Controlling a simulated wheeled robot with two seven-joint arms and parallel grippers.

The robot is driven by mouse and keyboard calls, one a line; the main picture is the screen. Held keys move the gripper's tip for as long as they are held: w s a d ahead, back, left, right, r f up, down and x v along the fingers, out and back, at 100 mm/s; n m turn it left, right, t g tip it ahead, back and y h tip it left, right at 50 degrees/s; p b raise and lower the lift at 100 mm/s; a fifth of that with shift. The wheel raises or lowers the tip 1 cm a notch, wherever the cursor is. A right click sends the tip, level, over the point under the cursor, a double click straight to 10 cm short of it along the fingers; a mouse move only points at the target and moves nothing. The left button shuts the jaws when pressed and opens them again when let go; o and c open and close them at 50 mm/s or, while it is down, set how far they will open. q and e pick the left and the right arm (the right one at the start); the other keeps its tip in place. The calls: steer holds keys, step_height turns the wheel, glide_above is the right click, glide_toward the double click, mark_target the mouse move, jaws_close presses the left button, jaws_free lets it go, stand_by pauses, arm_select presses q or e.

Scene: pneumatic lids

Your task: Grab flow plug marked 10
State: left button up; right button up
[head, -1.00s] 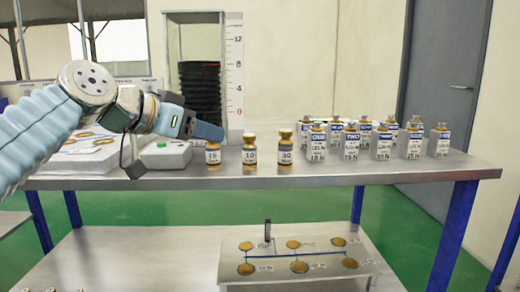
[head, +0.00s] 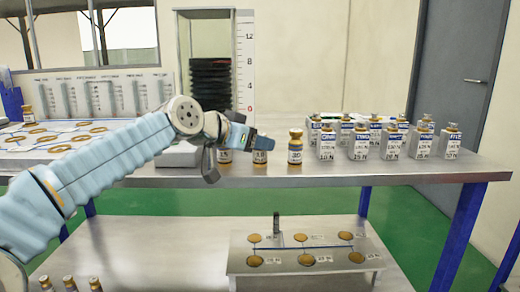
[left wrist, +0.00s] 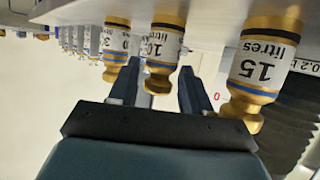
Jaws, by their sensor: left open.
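The flow plug marked 10 (head: 260,158) stands on the table between two like plugs. It is a brass-topped cylinder with a white label, and my left gripper hides its top in the head view. The left wrist view is upside down and shows this plug (left wrist: 163,45) between the two open fingers of my left gripper (left wrist: 160,85). The fingers are not closed on it. The left gripper (head: 262,142) comes in from the left at the height of the plug's top. The plug marked 15 (head: 224,156) and the plug marked 30 (head: 295,152) stand on either side. My right gripper is not in view.
The 15 plug (left wrist: 268,62) is close to the right finger in the left wrist view, and the 30 plug (left wrist: 117,42) is just left. Several labelled weights (head: 362,144) stand on the right. A lower panel with brass discs (head: 305,261) sits below.

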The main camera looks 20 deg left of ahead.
arm_select(q)
steer(key=shift+c, duration=0.4)
steer(key=c, duration=0.7)
jaws_close()
steer(key=shift+r, duration=0.15)
